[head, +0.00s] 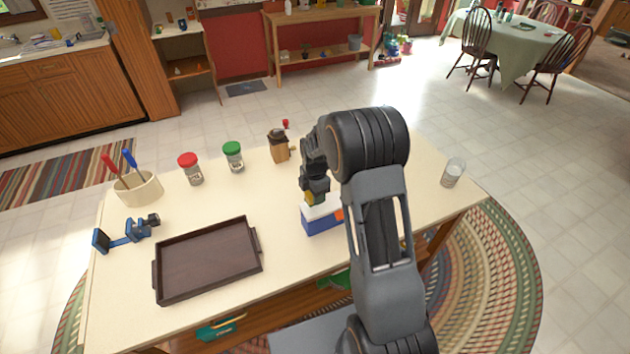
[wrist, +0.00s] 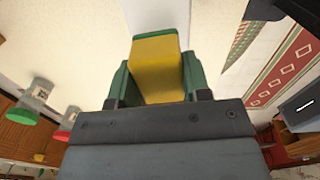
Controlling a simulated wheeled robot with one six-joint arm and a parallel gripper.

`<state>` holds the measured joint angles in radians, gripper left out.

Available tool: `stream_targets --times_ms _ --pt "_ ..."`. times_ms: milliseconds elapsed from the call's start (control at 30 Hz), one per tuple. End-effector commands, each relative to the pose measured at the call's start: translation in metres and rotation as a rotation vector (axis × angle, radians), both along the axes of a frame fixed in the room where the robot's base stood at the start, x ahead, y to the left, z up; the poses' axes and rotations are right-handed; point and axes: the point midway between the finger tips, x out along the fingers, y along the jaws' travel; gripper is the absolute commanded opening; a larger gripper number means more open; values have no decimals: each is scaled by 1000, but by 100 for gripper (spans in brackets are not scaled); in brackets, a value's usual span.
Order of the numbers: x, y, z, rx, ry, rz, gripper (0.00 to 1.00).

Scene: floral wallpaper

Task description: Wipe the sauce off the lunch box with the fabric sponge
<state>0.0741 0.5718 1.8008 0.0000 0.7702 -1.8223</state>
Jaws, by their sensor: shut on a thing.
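The lunch box (head: 322,226) is blue with a white lid and stands on the table right of its middle. Its lid also shows at the top of the wrist view (wrist: 157,14). My gripper (head: 314,192) is directly above the lid, shut on the yellow and green fabric sponge (wrist: 157,66). The sponge (head: 315,199) is at or just above the lid; I cannot tell if they touch. A small orange patch (head: 339,214) shows at the box's right side beside my arm; I cannot tell if it is sauce. My arm hides the right part of the box.
A dark tray (head: 207,260) lies at the front left. Behind it are a utensil crock (head: 138,188), a blue clamp-like object (head: 127,234), a red-lidded jar (head: 191,170) and a green-lidded jar (head: 233,157). A brown wooden item (head: 279,146) stands behind the box. A glass (head: 453,173) stands at the right.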

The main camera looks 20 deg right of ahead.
Motion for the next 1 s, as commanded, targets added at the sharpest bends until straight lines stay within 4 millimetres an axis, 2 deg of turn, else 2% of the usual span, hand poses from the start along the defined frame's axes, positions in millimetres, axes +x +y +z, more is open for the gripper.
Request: stream_targets --times_ms 33,400,1000 --pt "0 0 8 0 -1 1 22" --pt "1 2 40 0 -2 4 22" --pt "0 2 43 0 -1 5 22"
